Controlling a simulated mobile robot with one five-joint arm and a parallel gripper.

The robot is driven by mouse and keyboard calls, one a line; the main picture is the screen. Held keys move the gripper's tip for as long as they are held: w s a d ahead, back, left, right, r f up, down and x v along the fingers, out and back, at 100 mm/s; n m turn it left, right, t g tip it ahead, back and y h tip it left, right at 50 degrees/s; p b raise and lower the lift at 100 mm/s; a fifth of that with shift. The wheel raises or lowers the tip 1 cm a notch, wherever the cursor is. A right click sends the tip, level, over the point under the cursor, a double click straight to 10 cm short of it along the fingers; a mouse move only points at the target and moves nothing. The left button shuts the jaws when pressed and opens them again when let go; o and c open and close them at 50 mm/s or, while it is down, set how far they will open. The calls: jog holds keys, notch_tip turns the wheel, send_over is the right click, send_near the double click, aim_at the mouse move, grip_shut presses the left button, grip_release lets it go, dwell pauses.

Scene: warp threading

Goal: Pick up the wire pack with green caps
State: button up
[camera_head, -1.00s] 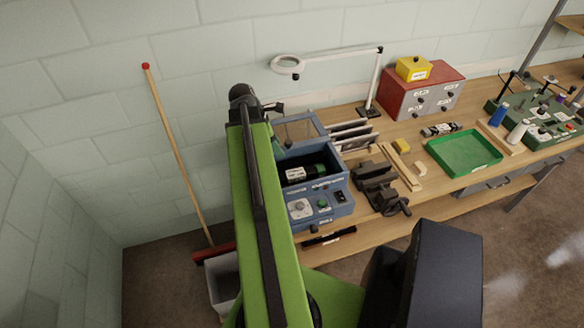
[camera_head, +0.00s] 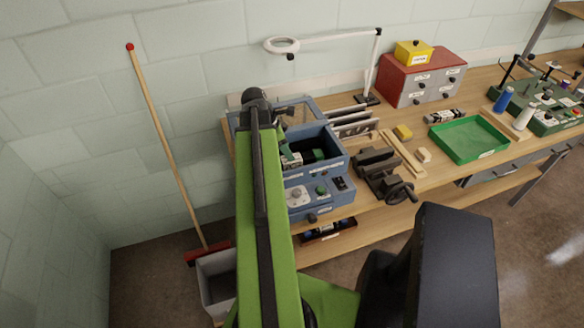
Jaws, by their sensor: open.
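A wire pack with a green cap (camera_head: 318,155) lies in the open well of the blue machine (camera_head: 322,208). It has a dark body and a pale label, and its left part is partly covered by my arm. My gripper (camera_head: 290,158) is open and reaches down into the left side of the well, at or just above the pack. Its fingertips are small and mostly hidden, so I cannot tell whether they touch the pack.
Another pack with a white label (camera_head: 445,116) lies behind the green tray (camera_head: 468,139). A pack with blue ends (camera_head: 329,230) sits below the tabletop. A dark vise (camera_head: 380,172) stands right of the machine. A lamp (camera_head: 283,45) overhangs the back.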

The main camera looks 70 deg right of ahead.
jog(key=b+x, duration=0.5)
jog(key=shift+w+f, duration=0.3)
jog(key=shift+r, duration=0.2)
grip_shut()
